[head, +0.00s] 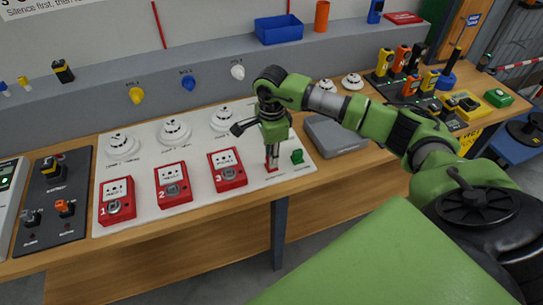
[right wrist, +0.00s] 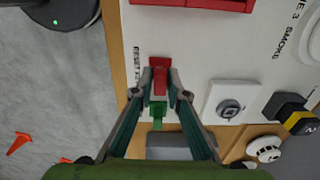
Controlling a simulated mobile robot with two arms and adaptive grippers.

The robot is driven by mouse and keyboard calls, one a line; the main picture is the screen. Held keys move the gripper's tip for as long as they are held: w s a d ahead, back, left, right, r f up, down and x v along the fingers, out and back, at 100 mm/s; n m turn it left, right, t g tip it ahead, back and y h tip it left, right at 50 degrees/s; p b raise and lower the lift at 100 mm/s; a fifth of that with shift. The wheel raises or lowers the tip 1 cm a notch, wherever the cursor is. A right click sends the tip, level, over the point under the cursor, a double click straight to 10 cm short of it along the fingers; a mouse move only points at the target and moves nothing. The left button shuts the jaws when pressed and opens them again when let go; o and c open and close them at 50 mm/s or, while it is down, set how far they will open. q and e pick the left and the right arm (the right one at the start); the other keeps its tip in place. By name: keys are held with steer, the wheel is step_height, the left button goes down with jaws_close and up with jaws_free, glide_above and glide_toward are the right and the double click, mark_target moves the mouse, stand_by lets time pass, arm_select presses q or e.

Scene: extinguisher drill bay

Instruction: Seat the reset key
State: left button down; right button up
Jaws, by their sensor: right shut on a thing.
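My right gripper (head: 271,147) points down at the right part of the white panel (head: 140,215). It is shut on a small red piece, which I take for the reset key (right wrist: 160,82); the key shows between the fingertips in the right wrist view (right wrist: 167,92). Just under it is a red socket or base (right wrist: 159,62), beside printing that starts with "RESET". The key looks upright and in line with the base; whether it is in or just above it I cannot tell. A green piece (head: 297,157) stands right beside it. My left gripper is not in view.
Red boxes numbered 1, 2 and 3 (head: 227,170) line the panel, with white round detectors (head: 173,131) behind them. A grey flat case (head: 335,134) lies close right of my gripper. Handheld devices (head: 402,58) crowd the right end of the bench.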

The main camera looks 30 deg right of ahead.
steer(key=shift+f+b, duration=0.55)
steer(key=shift+f, duration=0.1)
steer(key=o, duration=0.9)
steer(key=o, duration=0.3)
steer(key=shift+o, duration=0.2)
steer(key=shift+r+p, duration=1.9)
steer(key=shift+r, duration=1.7)
